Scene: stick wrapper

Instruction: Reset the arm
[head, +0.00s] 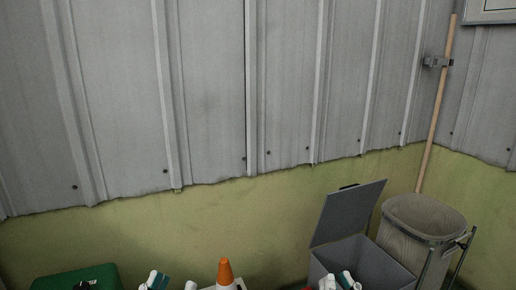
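My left gripper (158,281) shows at the bottom edge of the head view as small white and teal parts, cut off by the frame. My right gripper (341,281) shows at the bottom edge further right, also white and teal, in front of the grey bin. Only the upper parts of both are visible, so I cannot tell whether their fingers are open or shut, or whether they hold anything.
An orange and white cone (225,272) stands between my grippers. A green object (78,277) is at bottom left. A grey bin with a raised lid (349,211) and a round bin (424,216) are at right. A wooden pole (439,105) leans by the corrugated wall (210,90).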

